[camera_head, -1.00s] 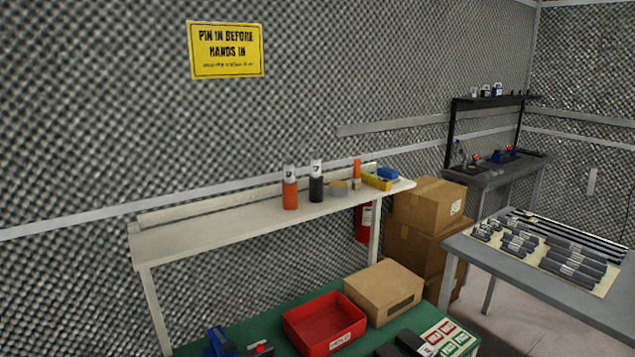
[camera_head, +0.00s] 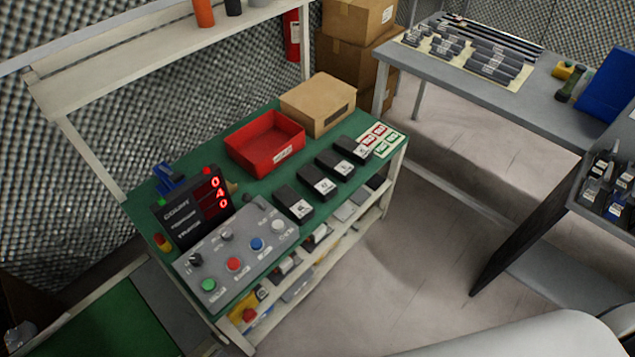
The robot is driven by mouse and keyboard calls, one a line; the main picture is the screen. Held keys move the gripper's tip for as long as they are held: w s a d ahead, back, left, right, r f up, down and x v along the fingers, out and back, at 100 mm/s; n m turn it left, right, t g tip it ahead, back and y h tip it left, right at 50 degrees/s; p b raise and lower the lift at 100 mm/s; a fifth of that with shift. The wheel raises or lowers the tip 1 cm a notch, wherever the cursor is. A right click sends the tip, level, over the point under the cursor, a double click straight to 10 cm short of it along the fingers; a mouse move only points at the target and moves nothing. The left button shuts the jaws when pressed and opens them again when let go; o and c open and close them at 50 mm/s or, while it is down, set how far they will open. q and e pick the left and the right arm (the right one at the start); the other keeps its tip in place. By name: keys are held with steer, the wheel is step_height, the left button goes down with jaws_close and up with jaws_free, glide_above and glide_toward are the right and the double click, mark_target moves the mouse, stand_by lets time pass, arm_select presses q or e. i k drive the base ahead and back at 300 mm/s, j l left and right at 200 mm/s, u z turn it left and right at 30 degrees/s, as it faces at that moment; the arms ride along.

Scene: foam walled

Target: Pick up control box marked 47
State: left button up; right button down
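Several black boxes with white labels stand in a row on the green bench top (camera_head: 232,190). The nearest black box (camera_head: 287,194) is beside the grey panel, and the farthest black box (camera_head: 346,143) is by the red and green cards. The label marks are too small to read, so I cannot tell which one is marked 47. A grey control panel (camera_head: 214,268) with knobs and coloured buttons lies at the bench's near end. Neither of my grippers is in view.
A red tray (camera_head: 240,153) and a cardboard box (camera_head: 318,92) stand behind the black boxes. A red-digit display (camera_head: 178,222) stands behind the panel. A shelf below the bench holds more parts. Grey tables stand at the right, with open floor (camera_head: 410,240) between.

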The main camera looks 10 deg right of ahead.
mark_target(323, 188)
steer(key=i+l+u, duration=0.25)
steer(key=l, duration=0.25)
steer(key=i+l+u, duration=0.1)
steer(key=l+u, duration=0.2)
steer(key=l, duration=0.2)
steer(key=l+u, duration=0.25)
steer(key=l, duration=0.3)
steer(key=i+l+u, duration=0.1)
steer(key=l+u, duration=0.15)
steer(key=l, duration=0.3)
